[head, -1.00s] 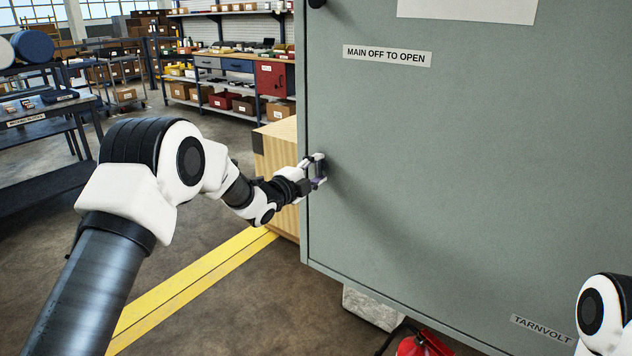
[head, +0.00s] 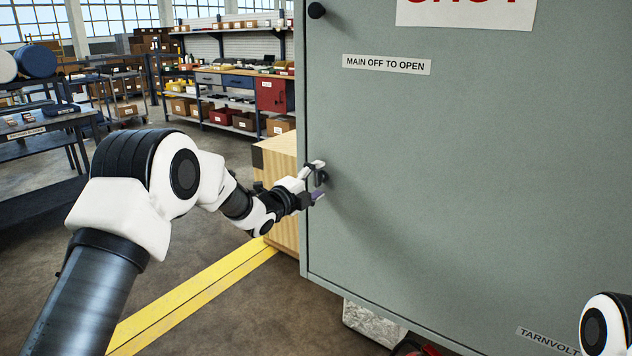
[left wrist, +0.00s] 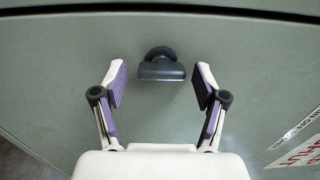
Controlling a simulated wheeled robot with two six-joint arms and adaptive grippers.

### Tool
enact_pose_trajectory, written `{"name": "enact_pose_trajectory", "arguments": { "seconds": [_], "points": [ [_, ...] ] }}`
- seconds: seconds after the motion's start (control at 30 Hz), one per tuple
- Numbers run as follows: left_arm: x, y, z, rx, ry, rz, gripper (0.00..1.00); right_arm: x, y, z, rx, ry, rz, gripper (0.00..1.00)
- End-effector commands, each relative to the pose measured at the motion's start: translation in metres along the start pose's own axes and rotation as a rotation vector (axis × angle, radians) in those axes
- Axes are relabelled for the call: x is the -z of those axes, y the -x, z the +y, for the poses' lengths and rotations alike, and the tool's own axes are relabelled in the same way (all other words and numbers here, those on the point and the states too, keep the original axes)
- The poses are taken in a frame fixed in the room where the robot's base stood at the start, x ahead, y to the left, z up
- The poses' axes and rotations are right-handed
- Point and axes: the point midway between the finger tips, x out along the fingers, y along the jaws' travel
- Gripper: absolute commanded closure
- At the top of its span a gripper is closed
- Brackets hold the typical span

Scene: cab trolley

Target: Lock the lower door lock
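The lower door lock is a dark knob with a flat bar handle (left wrist: 161,69) on the grey-green cabinet door (head: 480,180). In the left wrist view the bar lies crosswise in the picture. In the head view the lock is small, near the door's left edge, partly covered by my left gripper (head: 317,183). My left gripper is open; its purple-padded fingers (left wrist: 159,86) stand on either side of the lock with gaps to both ends of the bar. It holds nothing. My right gripper is out of view.
An upper dark knob (head: 316,10) sits above on the door's left edge. A wooden crate (head: 282,190) stands beside the cabinet, behind my left gripper. A yellow floor line (head: 190,300) runs below. Shelving (head: 230,85) with boxes stands far back.

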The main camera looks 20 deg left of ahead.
Motion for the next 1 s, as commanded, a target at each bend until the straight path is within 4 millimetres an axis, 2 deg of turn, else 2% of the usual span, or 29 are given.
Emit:
{"name": "enact_pose_trajectory", "arguments": {
  "seconds": [0.23, 0.33, 0.47, 0.6, 0.73, 0.83, 1.0],
  "points": [
    [0.0, 0.001, -0.001, 0.001, 0.001, -0.001, 0.27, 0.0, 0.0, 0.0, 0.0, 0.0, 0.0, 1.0],
    [-0.001, 0.009, -0.001, 0.001, 0.004, -0.002, 0.27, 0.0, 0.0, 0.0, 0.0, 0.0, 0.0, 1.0],
    [-0.001, 0.035, -0.001, 0.001, 0.005, -0.002, 0.27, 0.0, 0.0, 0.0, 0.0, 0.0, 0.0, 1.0],
    [-0.001, 0.072, -0.001, 0.001, 0.005, -0.002, 0.27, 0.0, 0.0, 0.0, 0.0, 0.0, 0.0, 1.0],
    [-0.001, 0.101, 0.0, 0.001, 0.005, -0.002, 0.27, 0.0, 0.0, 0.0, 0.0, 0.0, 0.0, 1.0],
    [-0.001, 0.115, 0.0, 0.0, 0.003, -0.001, 0.27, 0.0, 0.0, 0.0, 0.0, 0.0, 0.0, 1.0],
    [0.0, 0.12, 0.0, 0.001, 0.0, 0.0, 0.27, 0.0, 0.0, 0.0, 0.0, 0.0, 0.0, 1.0]
  ]
}}
